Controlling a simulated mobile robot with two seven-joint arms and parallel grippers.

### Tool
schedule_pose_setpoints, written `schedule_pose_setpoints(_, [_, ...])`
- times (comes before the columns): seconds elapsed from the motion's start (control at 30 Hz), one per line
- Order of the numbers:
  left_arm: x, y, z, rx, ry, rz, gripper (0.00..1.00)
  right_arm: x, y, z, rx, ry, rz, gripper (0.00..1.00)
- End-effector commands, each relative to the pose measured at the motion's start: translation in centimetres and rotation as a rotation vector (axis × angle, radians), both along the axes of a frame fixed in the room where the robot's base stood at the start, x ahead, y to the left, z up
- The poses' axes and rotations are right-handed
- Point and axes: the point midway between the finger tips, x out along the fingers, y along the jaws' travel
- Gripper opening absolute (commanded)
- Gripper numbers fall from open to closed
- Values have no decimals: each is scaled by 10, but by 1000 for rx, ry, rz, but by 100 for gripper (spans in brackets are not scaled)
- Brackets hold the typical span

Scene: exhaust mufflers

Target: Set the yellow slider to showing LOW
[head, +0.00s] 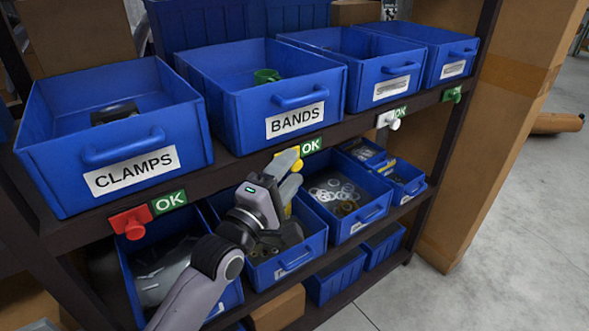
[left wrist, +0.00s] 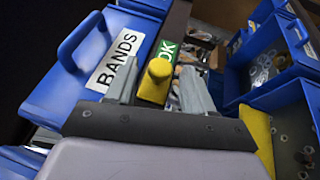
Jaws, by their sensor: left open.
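The yellow slider (head: 297,165) sits on the shelf edge below the BANDS bin, just left of a green OK label (head: 312,146). In the left wrist view the slider's yellow knob (left wrist: 159,70) stands between the two grey fingers, with the OK label (left wrist: 168,51) beyond it. My left gripper (head: 289,172) is open, with one finger on each side of the knob; I cannot tell whether either finger touches it. The fingers partly hide the slider in the head view. No LOW marking shows. My right gripper is not in view.
The blue BANDS bin (head: 230,100) and CLAMPS bin (head: 60,150) stand above the shelf edge. A red slider (head: 131,222) and a white slider (head: 389,120) sit on the same edge. Open blue bins with washers (head: 352,228) stand below, close to my gripper.

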Motion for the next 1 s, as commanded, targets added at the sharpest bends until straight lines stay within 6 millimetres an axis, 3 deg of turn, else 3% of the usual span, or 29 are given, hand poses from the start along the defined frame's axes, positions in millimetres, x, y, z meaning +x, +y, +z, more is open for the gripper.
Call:
schedule_pose_setpoints(0.2, [17, -10, 2, 0, -1, 0, 53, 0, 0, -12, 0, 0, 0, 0])
schedule_pose_setpoints(0.57, [21, -13, 4, 1, 0, 1, 53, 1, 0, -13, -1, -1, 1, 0])
schedule_pose_setpoints(0.6, [21, -13, 4, 1, 0, 1, 50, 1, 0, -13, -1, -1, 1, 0])
schedule_pose_setpoints(0.77, [21, -13, 4, 1, 0, 1, 0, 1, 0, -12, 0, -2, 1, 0])
schedule_pose_setpoints(1.0, [23, -15, 5, 0, 0, 1, 0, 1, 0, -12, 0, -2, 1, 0])
